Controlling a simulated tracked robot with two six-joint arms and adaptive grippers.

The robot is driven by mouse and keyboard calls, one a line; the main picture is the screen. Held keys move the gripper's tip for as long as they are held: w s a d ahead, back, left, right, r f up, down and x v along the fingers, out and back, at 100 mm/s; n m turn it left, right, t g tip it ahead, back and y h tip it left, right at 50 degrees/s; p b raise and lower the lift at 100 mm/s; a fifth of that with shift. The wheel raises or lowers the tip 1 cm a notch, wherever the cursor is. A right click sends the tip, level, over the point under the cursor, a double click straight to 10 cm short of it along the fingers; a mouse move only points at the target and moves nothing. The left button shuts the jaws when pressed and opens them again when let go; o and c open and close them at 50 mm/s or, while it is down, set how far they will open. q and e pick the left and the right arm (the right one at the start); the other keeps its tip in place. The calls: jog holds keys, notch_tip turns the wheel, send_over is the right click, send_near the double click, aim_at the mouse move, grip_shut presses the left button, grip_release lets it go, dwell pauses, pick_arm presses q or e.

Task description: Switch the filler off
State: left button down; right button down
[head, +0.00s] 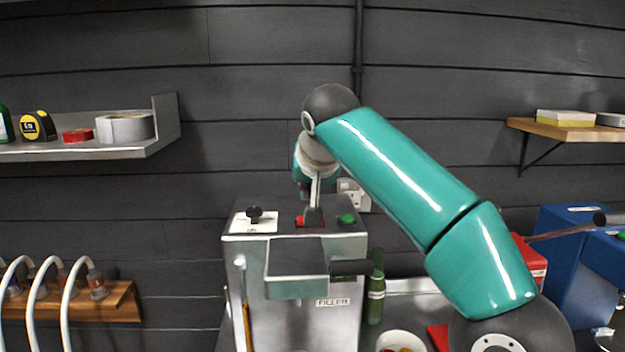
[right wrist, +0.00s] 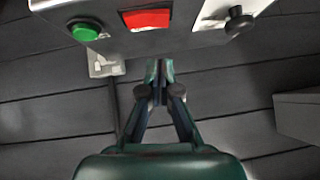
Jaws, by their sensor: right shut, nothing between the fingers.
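The filler (head: 345,285) is a grey metal machine labelled FILLER in the head view. Its top panel carries a red switch (head: 300,222) in the middle, a green button (head: 347,219) on the right and a black knob (head: 255,214) on a white plate. My right gripper (head: 313,212) points down at the red switch and partly hides it. In the right wrist view its closed, empty fingertips (right wrist: 159,68) show below the red switch (right wrist: 147,19), with the green button (right wrist: 85,31) left and the knob (right wrist: 238,20) right. I cannot tell whether they touch the switch. My left gripper is not in view.
A wall socket (head: 353,195) is behind the filler. A green bottle (head: 376,290) and a white bowl (head: 401,340) stand to its right, with blue equipment (head: 570,250) farther right. A metal shelf (head: 165,128) with tape hangs at left, a wooden shelf (head: 560,130) at right.

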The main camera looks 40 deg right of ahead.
aim_at(307, 228)
jog(key=f, duration=0.1)
jog(key=f+b, duration=0.1)
jog(key=f, duration=0.1)
jog(key=shift+w, duration=0.3)
jog(key=shift+a+f, duration=0.1)
jog(key=shift+f, duration=0.6)
jog(key=shift+w+a+f, duration=0.1)
jog(key=shift+w+a, duration=0.05)
jog(key=shift+a, duration=0.05)
jog(key=shift+d, duration=0.2)
jog(key=shift+s+d, duration=0.15)
jog(key=shift+s, duration=0.05)
jog(key=shift+s+d, duration=0.35)
jog(key=shift+d, duration=0.15)
